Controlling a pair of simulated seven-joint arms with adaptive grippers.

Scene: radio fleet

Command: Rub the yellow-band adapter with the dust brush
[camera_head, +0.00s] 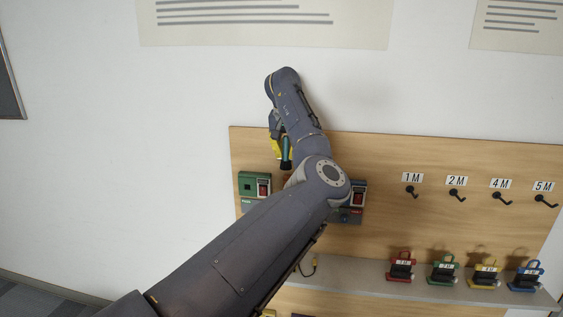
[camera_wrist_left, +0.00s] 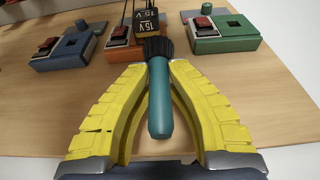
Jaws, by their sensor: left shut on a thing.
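My left gripper (camera_head: 279,150) has yellow fingers that close around the dust brush (camera_wrist_left: 159,105). The brush has a teal handle and dark bristles; it also shows in the head view (camera_head: 286,154). In the left wrist view the bristles point at the yellow-band adapter (camera_wrist_left: 147,22), a dark block marked 15V with a yellow band and cords. The bristles overlap its lower edge in the picture; I cannot tell whether they touch. The adapter sits at an orange switch box (camera_wrist_left: 117,46). In the head view my left arm hides the adapter. My right gripper is not in view.
A green switch box (camera_wrist_left: 234,36) and a blue one (camera_wrist_left: 68,53) flank the orange one on the wooden board (camera_head: 430,150). Several labelled hooks (camera_head: 457,195) are at the board's right. Small coloured radios (camera_head: 401,266) stand on the grey shelf (camera_head: 350,286).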

